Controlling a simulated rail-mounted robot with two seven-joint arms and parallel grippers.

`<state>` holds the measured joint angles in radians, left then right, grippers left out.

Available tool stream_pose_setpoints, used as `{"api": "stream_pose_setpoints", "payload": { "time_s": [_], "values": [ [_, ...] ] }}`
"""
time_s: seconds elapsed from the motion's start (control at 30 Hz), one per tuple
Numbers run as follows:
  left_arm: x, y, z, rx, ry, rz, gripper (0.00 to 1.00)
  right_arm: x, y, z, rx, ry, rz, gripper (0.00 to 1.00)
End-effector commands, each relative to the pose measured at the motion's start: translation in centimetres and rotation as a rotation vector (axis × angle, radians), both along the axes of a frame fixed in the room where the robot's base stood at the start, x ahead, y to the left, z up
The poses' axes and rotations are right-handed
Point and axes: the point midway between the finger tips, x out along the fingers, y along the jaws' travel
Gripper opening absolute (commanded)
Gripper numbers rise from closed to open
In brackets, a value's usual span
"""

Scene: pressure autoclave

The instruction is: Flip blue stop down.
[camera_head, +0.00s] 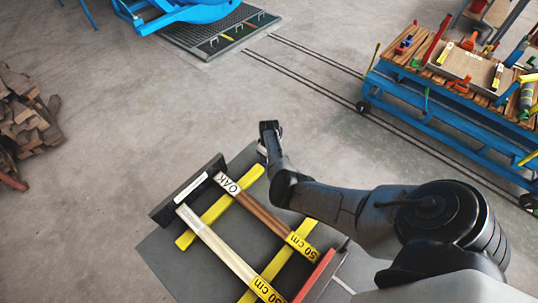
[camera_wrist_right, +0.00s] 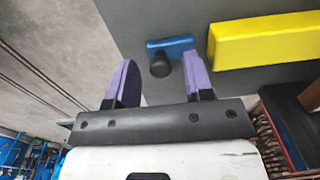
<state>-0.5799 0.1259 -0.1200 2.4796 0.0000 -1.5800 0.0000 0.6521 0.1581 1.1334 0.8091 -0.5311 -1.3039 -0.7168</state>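The blue stop (camera_wrist_right: 180,44) is a small blue bar on a grey panel in the right wrist view, left of a yellow bar. A dark round knob (camera_wrist_right: 159,65) shows at its lower left. My right gripper (camera_wrist_right: 158,57) is open, its two purple fingers apart. The stop and knob show between and beyond the fingers, and nothing is held. I cannot tell the exact gap to the stop. In the head view my right arm reaches in from the right over the grey table, and its fingers cannot be made out. The blue stop is not discernible there. My left gripper is not in view.
The grey table (camera_head: 165,262) bears yellow bars (camera_head: 195,236), a black block (camera_head: 187,190), a brown wooden strip labelled OAK (camera_head: 262,212) and a pale strip (camera_head: 217,245). A blue cart (camera_head: 420,107) stands on rails at the upper right. A wood pile (camera_head: 25,115) lies left.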

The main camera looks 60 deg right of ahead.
Motion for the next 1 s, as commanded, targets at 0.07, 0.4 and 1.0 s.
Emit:
{"api": "stream_pose_setpoints", "payload": {
  "time_s": [0.07,0.4,1.0],
  "values": [
    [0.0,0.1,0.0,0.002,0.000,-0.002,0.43,0.0,0.0,0.0,0.000,0.000,0.000,0.47],
    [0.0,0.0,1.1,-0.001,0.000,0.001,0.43,0.0,0.0,2.8,-0.001,-0.001,0.001,0.47],
    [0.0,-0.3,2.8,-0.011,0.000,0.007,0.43,0.0,-0.2,12.7,-0.001,-0.001,0.000,0.47]
  ]
}}
